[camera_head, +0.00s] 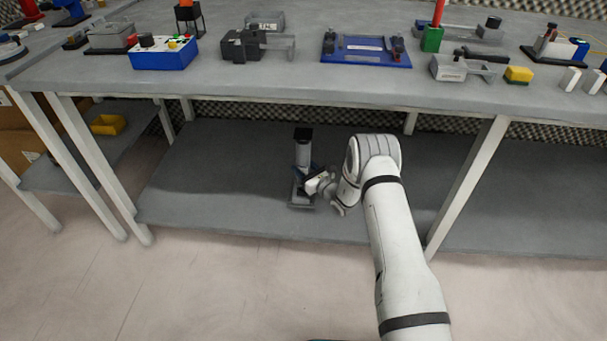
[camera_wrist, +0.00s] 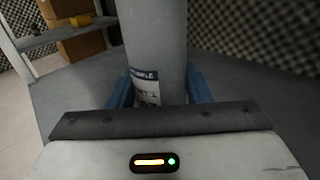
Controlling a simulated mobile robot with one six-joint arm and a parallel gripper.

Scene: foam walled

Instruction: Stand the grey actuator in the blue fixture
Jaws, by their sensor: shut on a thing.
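The grey actuator (camera_head: 303,155) is a grey cylinder with a dark top end, upright over the lower shelf under the bench. A printed label shows on its side in the wrist view (camera_wrist: 147,88). My gripper (camera_head: 312,181) is shut on its lower part, with blue fingers on both sides of it. A grey foot shows below the gripper; I cannot tell whether it touches the shelf. The blue fixture (camera_head: 366,62), a flat blue plate with dark clamps at both sides, lies on the bench top above.
The bench top (camera_head: 300,83) overhangs the lower shelf (camera_head: 220,185), with legs at both sides. A blue control box (camera_head: 164,57), a grey-black device (camera_head: 243,45), a grey vise-like tool (camera_head: 461,67) and a yellow block (camera_head: 519,74) stand on top. The shelf around the actuator is clear.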

